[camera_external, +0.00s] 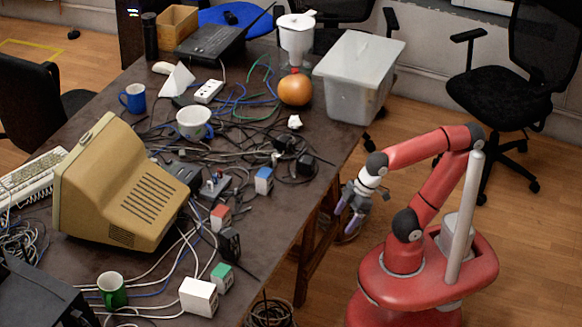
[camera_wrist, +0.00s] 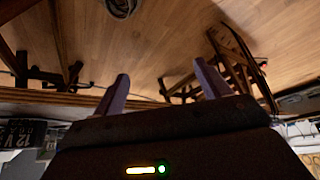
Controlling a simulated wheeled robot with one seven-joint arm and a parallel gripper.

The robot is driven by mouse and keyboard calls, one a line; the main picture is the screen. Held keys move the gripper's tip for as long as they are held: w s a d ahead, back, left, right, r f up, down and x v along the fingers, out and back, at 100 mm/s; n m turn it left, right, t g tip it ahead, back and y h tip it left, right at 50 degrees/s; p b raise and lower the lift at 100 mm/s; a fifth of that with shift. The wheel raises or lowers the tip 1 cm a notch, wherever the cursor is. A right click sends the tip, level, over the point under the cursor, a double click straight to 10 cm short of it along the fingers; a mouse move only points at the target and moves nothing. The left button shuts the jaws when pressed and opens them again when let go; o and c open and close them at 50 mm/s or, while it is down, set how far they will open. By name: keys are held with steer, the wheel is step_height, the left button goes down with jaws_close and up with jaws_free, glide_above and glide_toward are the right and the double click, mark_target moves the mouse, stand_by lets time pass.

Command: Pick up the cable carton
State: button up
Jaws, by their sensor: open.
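My gripper (camera_external: 349,213) is beside the table's right edge, over the floor, with its fingers apart and nothing between them. In the wrist view its two fingers (camera_wrist: 161,68) stand apart against the wooden floor. Several small cartons lie on the table: a plain white one (camera_external: 198,298), a green and white one (camera_external: 221,277), a red and white one (camera_external: 220,217) and a blue and white one (camera_external: 264,180). A tan open box (camera_external: 178,27) stands at the far end. I cannot tell which is the cable carton. None shows clearly in the wrist view.
The dark table (camera_external: 270,235) is crowded with tangled cables (camera_external: 240,150), a beige monitor (camera_external: 115,185), mugs and an orange round object (camera_external: 295,90). A translucent bin (camera_external: 358,78) stands at the far right corner. Office chairs (camera_external: 515,75) stand around; the table's right edge is partly clear.

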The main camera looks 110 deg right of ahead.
steer(key=w+d+r+m+g, duration=0.1)
steer(key=w+d+r+m, duration=0.1)
steer(key=w+r, duration=0.8)
steer(key=m+g+h, duration=0.1)
steer(key=m+h, duration=0.2)
steer(key=m, duration=0.4)
glide_toward(219, 219)
steer(key=d+f, duration=0.1)
steer(key=f, duration=0.1)
steer(key=d+f, duration=0.2)
steer(key=shift+d+f, duration=0.15)
steer(key=shift+f, duration=0.2)
steer(key=shift+w+d+f+g, duration=0.1)
steer(key=shift+w+f+g, duration=0.1)
steer(key=shift+g, duration=0.1)
steer(key=shift+w+d+f+b, duration=0.1)
steer(key=shift+w+f+b, duration=0.05)
steer(key=shift+f+b, duration=0.2)
steer(key=b+x, duration=0.1)
steer(key=x, duration=0.6)
steer(key=shift+d+r, duration=0.1)
steer(key=shift+d, duration=0.05)
